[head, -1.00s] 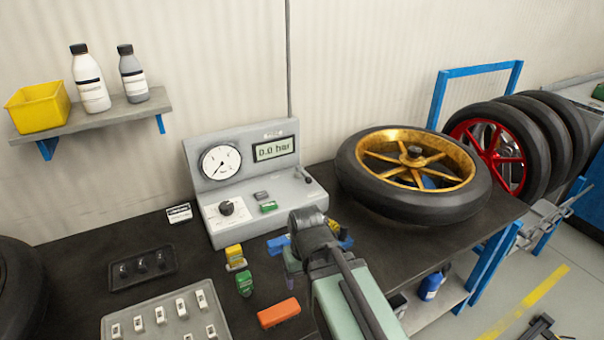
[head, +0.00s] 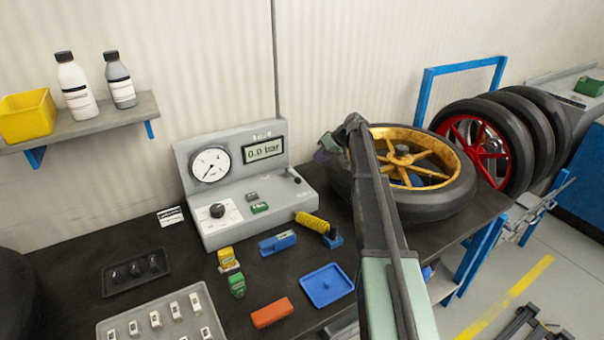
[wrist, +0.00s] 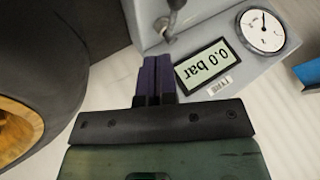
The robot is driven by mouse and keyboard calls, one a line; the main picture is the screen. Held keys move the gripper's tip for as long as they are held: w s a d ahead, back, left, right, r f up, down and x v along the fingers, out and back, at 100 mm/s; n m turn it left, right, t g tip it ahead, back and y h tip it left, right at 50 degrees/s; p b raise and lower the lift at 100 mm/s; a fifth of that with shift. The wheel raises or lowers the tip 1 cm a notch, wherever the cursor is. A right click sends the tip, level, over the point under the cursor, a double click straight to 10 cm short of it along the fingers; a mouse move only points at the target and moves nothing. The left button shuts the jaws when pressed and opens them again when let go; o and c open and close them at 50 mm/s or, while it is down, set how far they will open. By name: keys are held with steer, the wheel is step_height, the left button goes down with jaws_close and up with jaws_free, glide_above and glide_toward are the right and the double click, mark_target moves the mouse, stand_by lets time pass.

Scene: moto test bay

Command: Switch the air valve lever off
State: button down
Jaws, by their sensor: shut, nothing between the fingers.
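The grey test panel (head: 245,222) stands on the bench with a round gauge and a display reading 0.0 bar. A small dark lever (head: 294,176) is at its right end; I take this as the air valve lever. In the wrist view, a grey metal lever (wrist: 167,27) with a dark end rises near the display (wrist: 205,62). My gripper (head: 320,153) is just right of the panel, beside the gold wheel. In the wrist view its purple fingers (wrist: 156,62) are shut together and empty, a short way from the lever. I cannot tell the lever's exact setting.
The gold-rimmed wheel (head: 440,200) lies close to the right of my gripper. A yellow coiled hose (head: 312,222), a blue tool (head: 278,242) and a blue tray (head: 327,286) lie in front of the panel. The wall is close behind.

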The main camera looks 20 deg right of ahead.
steer(key=shift+s, duration=0.1)
steer(key=b+x, duration=0.7)
steer(key=x, duration=0.2)
steer(key=shift+f, duration=0.25)
steer(key=shift+a+f+b, duration=0.2)
steer(key=shift+a+b, duration=0.1)
steer(key=shift+b, duration=0.15)
steer(key=shift+r, duration=0.1)
